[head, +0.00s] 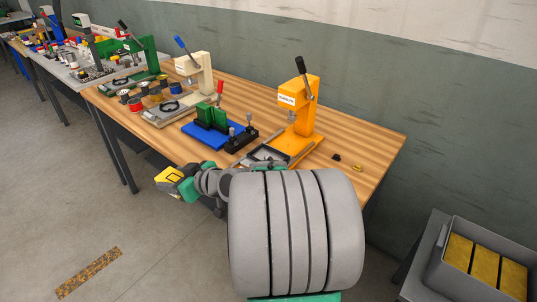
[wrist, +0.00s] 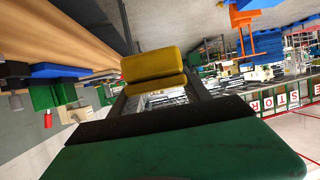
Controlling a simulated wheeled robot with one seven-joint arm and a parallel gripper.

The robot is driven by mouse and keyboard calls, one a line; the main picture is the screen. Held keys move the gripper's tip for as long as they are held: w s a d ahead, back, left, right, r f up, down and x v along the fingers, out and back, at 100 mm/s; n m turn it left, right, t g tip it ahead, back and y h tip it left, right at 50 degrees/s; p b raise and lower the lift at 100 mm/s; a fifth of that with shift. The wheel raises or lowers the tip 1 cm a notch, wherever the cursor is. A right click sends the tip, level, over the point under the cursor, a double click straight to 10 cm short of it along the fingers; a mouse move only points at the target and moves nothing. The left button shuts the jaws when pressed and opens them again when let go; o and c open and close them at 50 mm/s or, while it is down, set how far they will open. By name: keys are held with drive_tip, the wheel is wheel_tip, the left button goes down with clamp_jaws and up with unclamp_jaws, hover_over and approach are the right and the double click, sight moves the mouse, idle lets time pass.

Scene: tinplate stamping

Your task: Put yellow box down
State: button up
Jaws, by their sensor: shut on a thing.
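The yellow box (wrist: 152,64) is in my gripper (wrist: 156,90), between its two fingers in the wrist view. In the head view the yellow box (head: 168,176) shows at the far end of my arm, with a dark mark on its face. My gripper (head: 183,184) is shut on it, out in front of the table's near edge and over the floor. The box looks tilted in the head view. No surface is seen touching it.
The wooden table (head: 365,135) bears an orange press (head: 302,110), a cream press (head: 200,72), a green-and-blue fixture (head: 208,128) and small parts. A grey bin (head: 440,270) with yellow blocks stands at lower right. Bare table lies right of the orange press.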

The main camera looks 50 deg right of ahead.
drive_tip(key=s+d+r+h+p, duration=0.1)
drive_tip(key=s+d+r, duration=0.1)
drive_tip(key=d, duration=0.4)
drive_tip(key=s+d+r, duration=0.2)
drive_tip(key=d+r, duration=0.1)
drive_tip(key=d, duration=0.3)
drive_tip(key=s+d+r+m+p, duration=0.1)
drive_tip(key=s+d+r, duration=0.2)
drive_tip(key=s+d, duration=0.45)
drive_tip(key=s+d+r+m+p, duration=0.1)
drive_tip(key=s+d+r, duration=0.1)
drive_tip(key=s+d, duration=0.5)
drive_tip(key=b, duration=0.4)
hover_over(268, 158)
drive_tip(key=shift+h, duration=0.4)
wheel_tip(268, 158, down, 10)
drive_tip(key=shift+r, duration=0.15)
wheel_tip(268, 158, down, 3)
drive_tip(key=shift+r, duration=0.1)
drive_tip(key=shift+f+b, duration=0.4)
drive_tip(key=o, duration=1.5)
drive_tip(key=shift+r, duration=0.1)
drive_tip(key=shift+o, duration=0.2)
